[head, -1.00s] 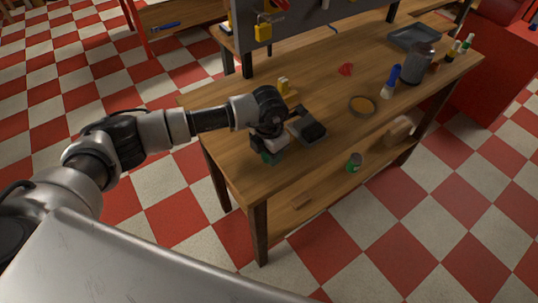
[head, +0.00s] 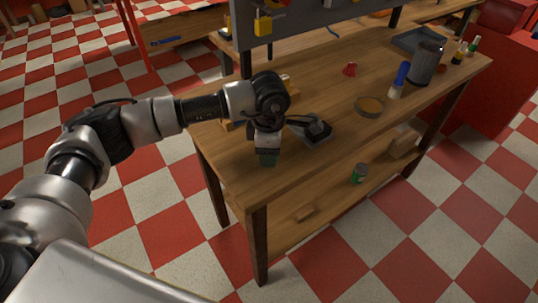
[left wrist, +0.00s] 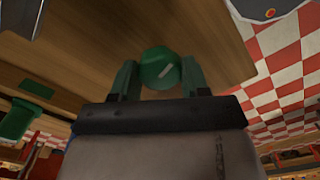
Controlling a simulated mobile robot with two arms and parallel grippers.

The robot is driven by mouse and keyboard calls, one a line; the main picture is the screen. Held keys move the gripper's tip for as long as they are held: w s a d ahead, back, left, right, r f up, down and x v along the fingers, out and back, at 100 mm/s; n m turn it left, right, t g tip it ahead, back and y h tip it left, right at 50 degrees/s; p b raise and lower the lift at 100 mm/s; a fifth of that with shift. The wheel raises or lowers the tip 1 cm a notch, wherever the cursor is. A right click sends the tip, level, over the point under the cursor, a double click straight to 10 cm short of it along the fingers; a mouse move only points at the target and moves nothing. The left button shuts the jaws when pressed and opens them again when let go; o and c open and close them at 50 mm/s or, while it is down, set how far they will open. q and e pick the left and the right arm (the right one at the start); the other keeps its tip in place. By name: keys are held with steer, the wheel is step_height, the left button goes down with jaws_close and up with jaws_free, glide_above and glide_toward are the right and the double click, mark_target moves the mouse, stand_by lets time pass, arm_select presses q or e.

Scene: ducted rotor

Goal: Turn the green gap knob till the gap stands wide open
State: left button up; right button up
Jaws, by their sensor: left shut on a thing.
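In the head view my left gripper (head: 267,157) points down at the near left part of the workbench. There the knob is hidden by the gripper. I cannot make out the gap in either view. My right gripper is not in view.
The wooden workbench (head: 340,108) has a dark grey block-like object (head: 312,132) just right of my gripper.

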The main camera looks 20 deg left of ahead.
arm_select(q)
steer(key=shift+m, duration=0.3)
steer(key=o, duration=0.9)
step_height(320, 180, up, 11)
steer(key=shift+f+b, duration=0.1)
steer(key=shift+b, duration=0.55)
